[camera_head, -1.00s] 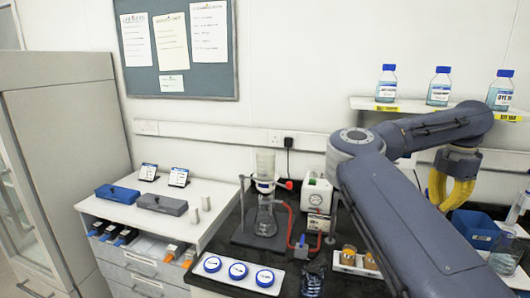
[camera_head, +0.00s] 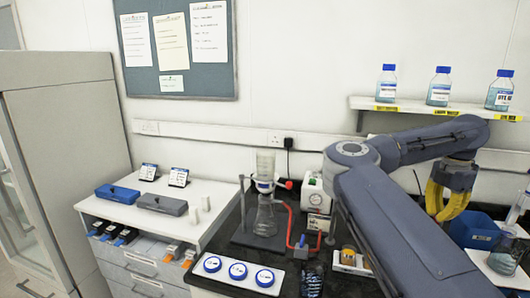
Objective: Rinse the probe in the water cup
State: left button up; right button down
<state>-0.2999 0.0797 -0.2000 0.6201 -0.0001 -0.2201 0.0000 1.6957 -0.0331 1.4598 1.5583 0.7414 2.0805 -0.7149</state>
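My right gripper (camera_head: 448,203), with yellow fingers, points down at the right of the head view, above the bench and left of the blue bin. Its fingertips are small and partly overlapped, so I cannot tell whether they are open or shut, or on what. I cannot make out a probe. A clear glass beaker (camera_head: 503,263) stands at the right edge, below and right of the gripper; it may be the water cup, but no label is readable. My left gripper is not in view.
My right arm hides much of the bench's right half. A filtration flask (camera_head: 265,218) on a stand, a white pump box (camera_head: 315,193) and a tray of blue-capped dishes (camera_head: 238,271) stand left of it. A blue bin (camera_head: 476,228) sits at right. A bottle shelf (camera_head: 400,104) hangs above.

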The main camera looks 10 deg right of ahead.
jog(key=shift+f, duration=0.45)
jog(key=shift+r, duration=3.55)
